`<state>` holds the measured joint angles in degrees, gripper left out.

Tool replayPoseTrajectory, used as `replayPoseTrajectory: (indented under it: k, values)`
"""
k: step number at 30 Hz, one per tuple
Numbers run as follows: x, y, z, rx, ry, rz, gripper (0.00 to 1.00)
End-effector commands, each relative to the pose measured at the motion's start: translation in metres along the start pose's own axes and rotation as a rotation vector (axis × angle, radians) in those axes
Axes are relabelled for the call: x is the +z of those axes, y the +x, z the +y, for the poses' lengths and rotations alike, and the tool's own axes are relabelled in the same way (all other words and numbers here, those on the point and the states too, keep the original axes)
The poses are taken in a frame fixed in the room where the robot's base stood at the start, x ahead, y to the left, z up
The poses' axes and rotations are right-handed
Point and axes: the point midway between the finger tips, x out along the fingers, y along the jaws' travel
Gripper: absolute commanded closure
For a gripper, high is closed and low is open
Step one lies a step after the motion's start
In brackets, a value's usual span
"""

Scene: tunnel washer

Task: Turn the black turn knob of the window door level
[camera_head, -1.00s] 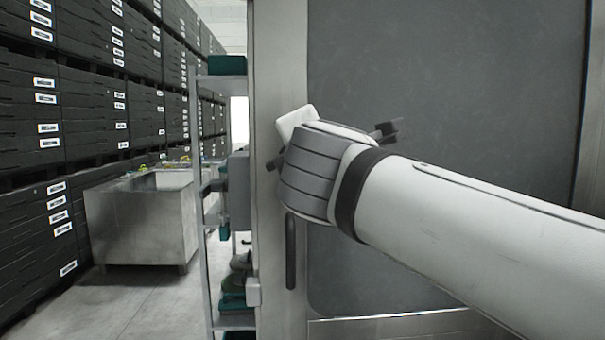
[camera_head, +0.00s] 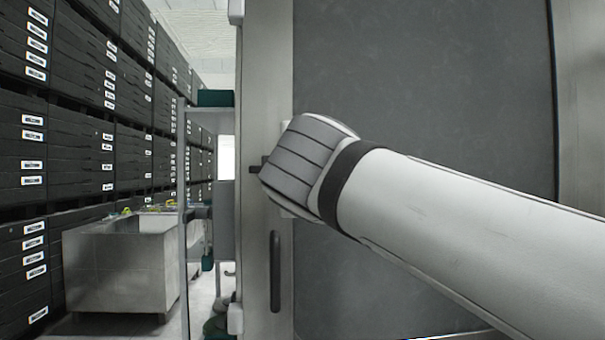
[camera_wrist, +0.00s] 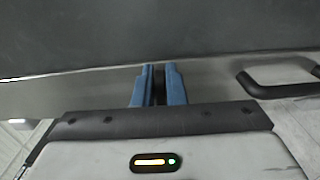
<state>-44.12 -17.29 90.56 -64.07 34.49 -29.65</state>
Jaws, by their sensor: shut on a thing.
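The window door has a dark grey pane (camera_head: 430,80) and a pale metal frame (camera_head: 262,60); the wrist view shows the pane (camera_wrist: 150,35) too. In the wrist view my gripper (camera_wrist: 158,72) has its two blue fingers close together at the metal frame strip. The black turn knob (camera_wrist: 158,90) shows only as a dark sliver between the fingers, which are shut on it. Its angle cannot be told. In the head view my wrist hides the fingers. A small black piece sticks out left of my wrist there; I cannot tell whether it is the knob.
A black bar handle (camera_head: 275,272) is upright on the frame below my wrist; it also shows right of the fingers in the wrist view (camera_wrist: 278,84). At left stand stacked black crates (camera_head: 80,130), a metal tub (camera_head: 118,265) and a shelf rack (camera_head: 184,210). Some floor is clear.

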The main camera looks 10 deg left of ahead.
Motion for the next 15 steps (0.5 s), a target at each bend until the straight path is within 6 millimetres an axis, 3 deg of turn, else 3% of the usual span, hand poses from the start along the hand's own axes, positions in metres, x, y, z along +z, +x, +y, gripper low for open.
replayPoseTrajectory:
  k: [8, 9, 15]
  values:
    - [-0.0011, 0.0004, -0.0011, -0.002, 0.001, 0.002, 1.00]
    - [-0.0011, 0.0004, -0.0011, -0.002, 0.001, 0.002, 0.87]
    - [-0.0009, 0.0002, -0.0008, -0.001, 0.000, 0.002, 0.70]
